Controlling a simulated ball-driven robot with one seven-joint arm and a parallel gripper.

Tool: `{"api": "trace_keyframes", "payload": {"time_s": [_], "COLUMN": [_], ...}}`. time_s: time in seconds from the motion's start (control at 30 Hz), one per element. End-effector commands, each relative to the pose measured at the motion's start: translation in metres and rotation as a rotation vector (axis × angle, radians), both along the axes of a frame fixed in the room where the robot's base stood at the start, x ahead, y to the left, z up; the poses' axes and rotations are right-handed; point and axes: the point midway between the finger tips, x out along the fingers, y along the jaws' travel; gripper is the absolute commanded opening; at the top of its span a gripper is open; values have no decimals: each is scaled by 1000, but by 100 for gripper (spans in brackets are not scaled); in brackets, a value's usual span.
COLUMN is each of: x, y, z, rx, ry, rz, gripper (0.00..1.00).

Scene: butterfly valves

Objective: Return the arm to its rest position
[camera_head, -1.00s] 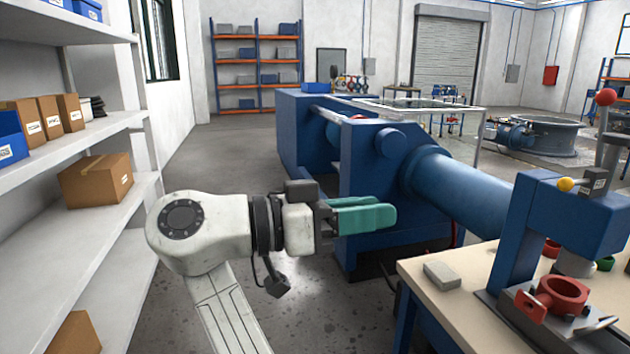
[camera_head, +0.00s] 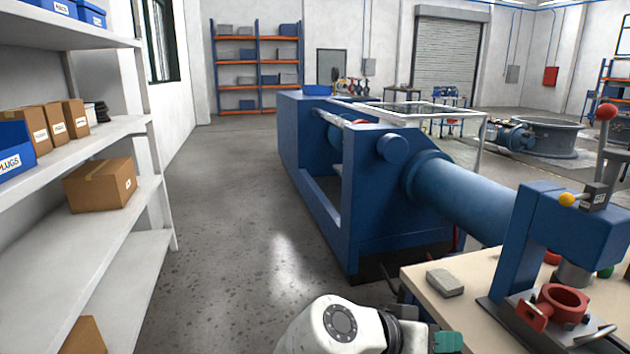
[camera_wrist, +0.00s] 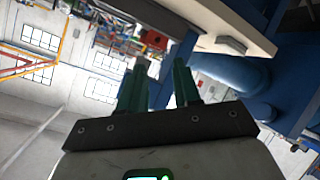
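My arm is low at the bottom edge of the head view, and its white joint shows left of the workbench (camera_head: 470,321). My gripper (camera_head: 446,342) is partly cut off by the frame there, with green fingers near the bench's front left edge. In the wrist view, my gripper (camera_wrist: 160,72) has its two green fingers apart, with a gap between them. I see nothing held in that gap. The bench edge (camera_wrist: 205,22) is close to the fingertips in that view; I cannot tell whether they touch.
The bench carries a grey block (camera_head: 445,282), a red valve body (camera_head: 562,301) and a blue press (camera_head: 572,225). A large blue machine (camera_head: 385,195) stands behind. Shelving (camera_head: 110,228) with boxes lines the left. The floor (camera_head: 225,245) between shelving and machine is clear.

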Motion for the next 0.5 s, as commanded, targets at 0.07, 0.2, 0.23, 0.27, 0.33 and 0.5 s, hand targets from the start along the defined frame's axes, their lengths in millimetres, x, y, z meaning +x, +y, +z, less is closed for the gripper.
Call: {"api": "trace_keyframes", "payload": {"time_s": [0.07,0.2,0.23,0.27,0.33,0.5], "x": [-20,-62,-72,-83,-110,-184], "y": [-29,-65,-72,-77,-89,-104], "z": [-38,-98,-109,-120,-143,-182], "rx": [75,222,254,286,363,553], "ry": [108,268,298,326,389,507], "rz": [34,113,129,148,192,303], "gripper": [32,32,32,32,32,32]}}
